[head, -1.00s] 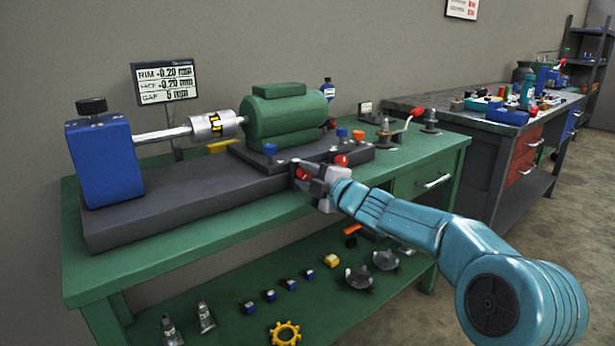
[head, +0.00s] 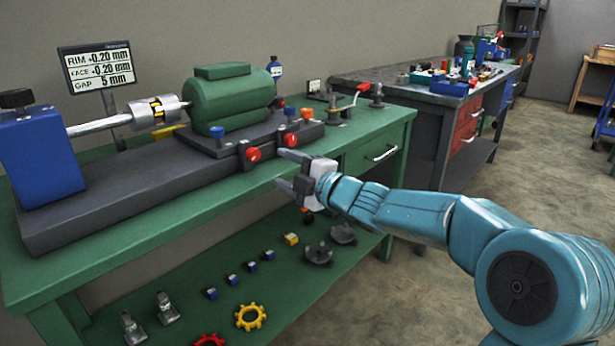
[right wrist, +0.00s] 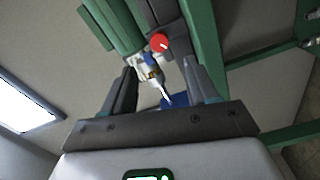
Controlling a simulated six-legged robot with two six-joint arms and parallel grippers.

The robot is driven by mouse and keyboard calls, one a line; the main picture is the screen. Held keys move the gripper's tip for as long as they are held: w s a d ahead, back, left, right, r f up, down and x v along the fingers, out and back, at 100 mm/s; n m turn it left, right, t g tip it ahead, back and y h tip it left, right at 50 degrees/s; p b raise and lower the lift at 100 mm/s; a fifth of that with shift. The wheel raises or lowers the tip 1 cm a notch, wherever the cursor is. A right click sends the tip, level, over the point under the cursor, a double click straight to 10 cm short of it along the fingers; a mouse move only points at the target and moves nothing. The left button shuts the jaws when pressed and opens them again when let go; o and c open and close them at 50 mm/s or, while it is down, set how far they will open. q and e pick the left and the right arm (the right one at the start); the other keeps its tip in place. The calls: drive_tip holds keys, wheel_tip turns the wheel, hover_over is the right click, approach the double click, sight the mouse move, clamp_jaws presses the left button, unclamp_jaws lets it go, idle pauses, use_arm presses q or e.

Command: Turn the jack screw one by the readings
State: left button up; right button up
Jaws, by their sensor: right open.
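Two red-headed jack screws sit on the front of the motor's base: the left one (head: 253,154) and the right one (head: 291,139). Blue (head: 217,131) and orange (head: 304,113) screw heads stand on top of the base. The green motor (head: 230,97) is coupled by a shaft to a blue block (head: 40,155). The readings panel (head: 97,66) shows rim and face 0.20 mm, gap 5 mm. My right gripper (head: 283,170) is open and empty, right of the left red screw and apart from it. A red head (right wrist: 160,43) shows beyond its fingers in the right wrist view. My left gripper is out of view.
The green bench (head: 200,205) has free top along its front edge. Its lower shelf holds gears, small blue parts and other pieces, including a yellow gear (head: 250,317). A grey workbench (head: 400,82) with tools stands at the back right. Open floor lies to the right.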

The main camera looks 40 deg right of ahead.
drive_tip(key=s, duration=0.6)
drive_tip(key=shift+s+d+p, duration=0.25)
drive_tip(key=shift+s+p, duration=0.1)
drive_tip(key=shift+w+a, duration=0.1)
